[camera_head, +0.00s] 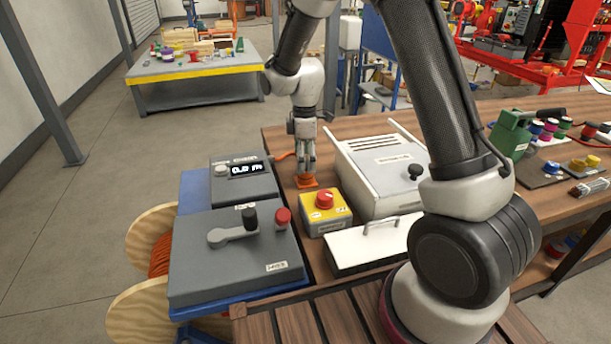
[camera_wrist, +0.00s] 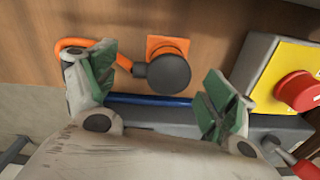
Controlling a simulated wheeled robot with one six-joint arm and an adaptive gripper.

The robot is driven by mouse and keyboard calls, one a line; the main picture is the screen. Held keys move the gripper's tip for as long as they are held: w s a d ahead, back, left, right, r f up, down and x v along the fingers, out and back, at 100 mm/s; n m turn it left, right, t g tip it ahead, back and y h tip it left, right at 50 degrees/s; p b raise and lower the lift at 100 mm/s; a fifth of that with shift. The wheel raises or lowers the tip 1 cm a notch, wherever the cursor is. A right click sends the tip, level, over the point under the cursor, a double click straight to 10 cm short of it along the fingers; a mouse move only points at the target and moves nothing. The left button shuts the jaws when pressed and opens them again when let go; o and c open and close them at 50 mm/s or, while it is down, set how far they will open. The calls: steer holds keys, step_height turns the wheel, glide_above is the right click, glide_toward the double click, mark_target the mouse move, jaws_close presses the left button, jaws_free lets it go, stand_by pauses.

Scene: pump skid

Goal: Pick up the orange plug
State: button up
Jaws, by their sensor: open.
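The orange plug (camera_head: 306,182) is on the wooden table, directly below my gripper (camera_head: 307,168) in the head view. In the wrist view the orange plug (camera_wrist: 168,45) shows as an orange square part with a dark round part in front of it. An orange cable (camera_wrist: 70,43) runs off to the left. My gripper (camera_wrist: 160,88) is open, its green-padded fingers apart, with the dark round part between and slightly beyond them. I cannot tell whether the fingers touch the plug.
A yellow box with a red button (camera_head: 325,212) stands close to the right of the plug. A grey box with a display (camera_head: 243,180) is at the left, and a lever box (camera_head: 235,255) in front. A large pale cabinet (camera_head: 380,178) stands at the right.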

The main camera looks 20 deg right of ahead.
steer(key=shift+f, duration=0.95)
steer(key=c, duration=1.2)
step_height(320, 180, up, 10)
steer(key=shift+r, duration=0.1)
